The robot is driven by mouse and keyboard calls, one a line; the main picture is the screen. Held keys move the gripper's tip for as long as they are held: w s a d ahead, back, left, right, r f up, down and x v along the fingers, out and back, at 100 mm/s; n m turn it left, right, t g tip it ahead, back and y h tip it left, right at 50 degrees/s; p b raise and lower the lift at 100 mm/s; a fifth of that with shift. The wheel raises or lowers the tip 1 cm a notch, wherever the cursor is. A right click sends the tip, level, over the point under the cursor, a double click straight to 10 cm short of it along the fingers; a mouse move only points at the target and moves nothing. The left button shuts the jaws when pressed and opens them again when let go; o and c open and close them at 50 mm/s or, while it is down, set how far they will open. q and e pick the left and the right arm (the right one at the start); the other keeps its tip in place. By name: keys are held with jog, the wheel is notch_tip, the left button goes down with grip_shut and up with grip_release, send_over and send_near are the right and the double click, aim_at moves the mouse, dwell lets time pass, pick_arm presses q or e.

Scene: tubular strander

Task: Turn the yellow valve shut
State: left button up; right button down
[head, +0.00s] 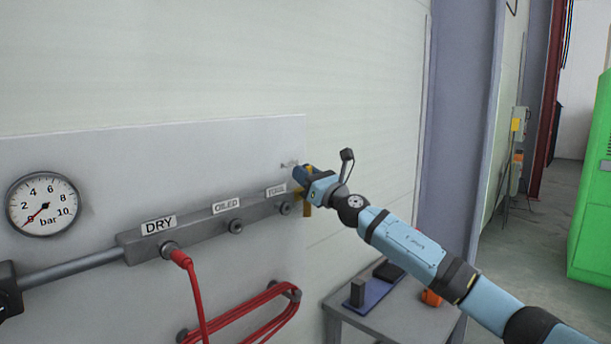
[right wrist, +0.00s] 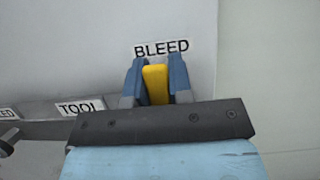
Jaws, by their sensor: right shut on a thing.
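The yellow valve (right wrist: 156,84) is at the right end of the grey manifold, below a label reading BLEED (right wrist: 161,48). In the head view the yellow valve (head: 307,209) shows partly below and above my right gripper (head: 302,174), which covers its middle. In the right wrist view the two blue fingers of my right gripper (right wrist: 155,80) stand on either side of the yellow handle, shut on it. My left gripper is in neither view.
The grey manifold (head: 205,222) on the wall panel has ports labelled DRY, OILED and TOOL. A red hose (head: 188,285) hangs from DRY. A pressure gauge (head: 43,204) is at left. A grey table (head: 400,318) with items stands below my right arm; a green cabinet (head: 594,190) is far right.

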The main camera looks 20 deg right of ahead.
jog(key=shift+d+r, duration=0.2)
jog(key=shift+r, duration=0.25)
jog(key=c, duration=1.2)
grip_release()
jog(key=shift+c, duration=0.2)
jog(key=shift+o, duration=1.1)
jog(key=shift+w+a+f, duration=0.1)
jog(key=shift+a, duration=0.05)
jog(key=b+v, duration=0.3)
jog(key=v, duration=1)
jog(key=shift+s+f, duration=0.25)
jog(key=shift+s, duration=0.1)
